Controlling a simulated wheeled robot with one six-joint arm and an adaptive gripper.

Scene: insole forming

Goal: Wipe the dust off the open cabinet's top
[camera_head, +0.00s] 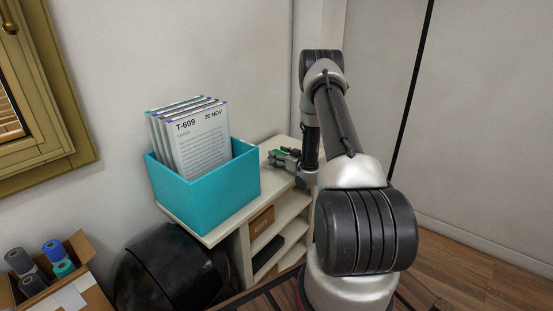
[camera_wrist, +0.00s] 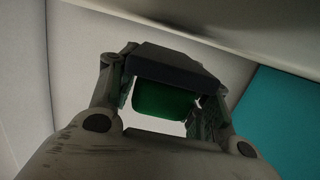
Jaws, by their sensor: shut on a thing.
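The open cabinet (camera_head: 283,194) is cream, with a flat top and open shelves below. My gripper (camera_head: 281,158) is at the far right part of the cabinet top, low over it, right of the teal bin. In the wrist view, my gripper (camera_wrist: 165,88) is shut on a green and dark grey block (camera_wrist: 165,99), which looks like a sponge or wiping pad. Whether the block touches the top cannot be told. No dust can be made out on the visible part of the top.
A teal bin (camera_head: 205,196) with several upright printed packs (camera_head: 203,143) covers the left of the top; its side also shows in the wrist view (camera_wrist: 278,118). Walls stand behind. A black rounded object (camera_head: 165,278) and a carton of rolls (camera_head: 85,290) are lower left.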

